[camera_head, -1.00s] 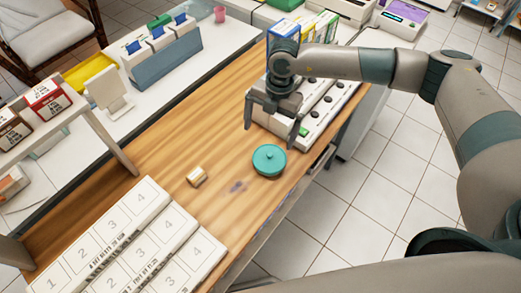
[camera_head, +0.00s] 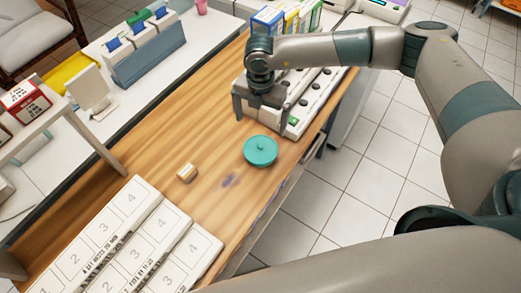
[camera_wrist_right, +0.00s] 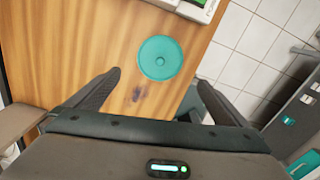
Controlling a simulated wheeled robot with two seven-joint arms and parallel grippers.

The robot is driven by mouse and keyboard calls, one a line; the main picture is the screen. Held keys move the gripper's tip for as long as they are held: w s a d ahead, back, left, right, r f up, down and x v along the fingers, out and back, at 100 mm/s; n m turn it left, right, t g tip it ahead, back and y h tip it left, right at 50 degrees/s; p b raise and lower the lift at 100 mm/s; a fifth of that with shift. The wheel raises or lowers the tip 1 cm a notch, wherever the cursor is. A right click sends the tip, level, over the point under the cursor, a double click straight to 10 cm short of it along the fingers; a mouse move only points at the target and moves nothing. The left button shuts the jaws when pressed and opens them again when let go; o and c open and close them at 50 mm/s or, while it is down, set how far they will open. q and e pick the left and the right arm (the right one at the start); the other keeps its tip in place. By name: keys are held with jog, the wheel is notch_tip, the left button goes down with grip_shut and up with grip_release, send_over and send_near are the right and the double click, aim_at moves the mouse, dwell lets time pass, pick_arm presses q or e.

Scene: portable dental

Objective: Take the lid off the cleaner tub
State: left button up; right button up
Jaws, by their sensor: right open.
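The cleaner tub (camera_head: 260,152) is a round teal tub with its lid on, a small knob at the lid's centre. It stands on the wooden table near the right edge. My right gripper (camera_head: 261,118) is open and empty, above and just behind the tub in the head view. In the right wrist view the tub's lid (camera_wrist_right: 160,58) lies ahead of and between the spread fingers (camera_wrist_right: 158,88), not touching them. The tub's side is mostly hidden under the lid. My left gripper is not in view.
A white device with dark knobs (camera_head: 312,92) stands right behind the tub. White numbered trays (camera_head: 110,235) fill the front left. The wooden table (camera_head: 190,130) is bare between them; its right edge is close to the tub.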

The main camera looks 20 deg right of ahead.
jog(key=b, duration=0.3)
send_over(260, 146)
notch_tip(260, 146, down, 8)
jog(key=shift+w+d, duration=0.1)
jog(key=shift+f+b, duration=1.35)
jog(key=shift+f, duration=1.3)
jog(key=c, duration=0.7)
